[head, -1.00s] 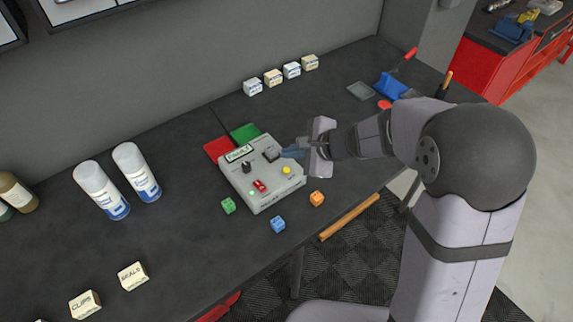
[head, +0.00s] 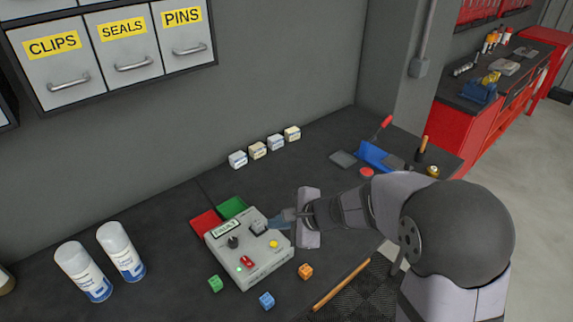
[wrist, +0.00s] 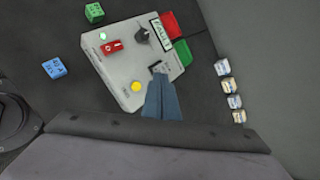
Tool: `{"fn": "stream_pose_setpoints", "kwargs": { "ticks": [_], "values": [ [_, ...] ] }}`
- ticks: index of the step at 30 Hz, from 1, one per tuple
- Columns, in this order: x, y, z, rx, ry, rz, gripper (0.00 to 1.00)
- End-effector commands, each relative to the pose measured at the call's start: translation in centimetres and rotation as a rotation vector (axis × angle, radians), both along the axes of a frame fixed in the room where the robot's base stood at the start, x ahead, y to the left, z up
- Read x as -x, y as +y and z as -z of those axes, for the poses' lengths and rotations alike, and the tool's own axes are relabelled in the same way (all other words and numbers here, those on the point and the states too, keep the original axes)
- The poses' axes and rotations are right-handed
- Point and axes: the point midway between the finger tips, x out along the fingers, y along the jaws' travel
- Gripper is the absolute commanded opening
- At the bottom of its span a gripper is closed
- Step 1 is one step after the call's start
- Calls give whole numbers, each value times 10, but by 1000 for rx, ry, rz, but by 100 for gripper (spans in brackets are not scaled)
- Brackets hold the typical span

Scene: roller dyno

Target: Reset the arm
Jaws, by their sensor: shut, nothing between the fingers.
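A grey control box (head: 235,262) sits on the dark bench. It has a black knob (head: 233,242), a red switch (head: 246,261), a yellow button (head: 273,244), a small green light (head: 239,268) and a small label plate (head: 226,228) whose text I cannot read surely. A grey square part (head: 259,227) stands near its far right corner. My gripper (head: 270,223) is shut and empty, its blue-grey fingertips at that square part. In the wrist view the fingertips (wrist: 160,82) lie over the box's edge beside this part (wrist: 158,68); I cannot tell whether they touch.
Red (head: 206,223) and green (head: 231,207) pads lie behind the box. Green (head: 215,284), blue (head: 267,300) and orange (head: 305,271) cubes lie in front. Several pale labelled blocks (head: 257,150) line the wall. Two spray cans (head: 83,270) stand left. A blue dustpan (head: 372,155) lies right.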

Motion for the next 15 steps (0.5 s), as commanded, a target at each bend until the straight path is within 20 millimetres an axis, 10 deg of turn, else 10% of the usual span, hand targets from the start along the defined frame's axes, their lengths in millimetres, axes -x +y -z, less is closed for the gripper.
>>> {"fn": "stream_pose_setpoints", "kwargs": {
  "ticks": [8,15],
  "values": [
    [26,0,14,113,-68,-242,0],
    [117,-37,66,348,-50,-724,0]
  ]
}}
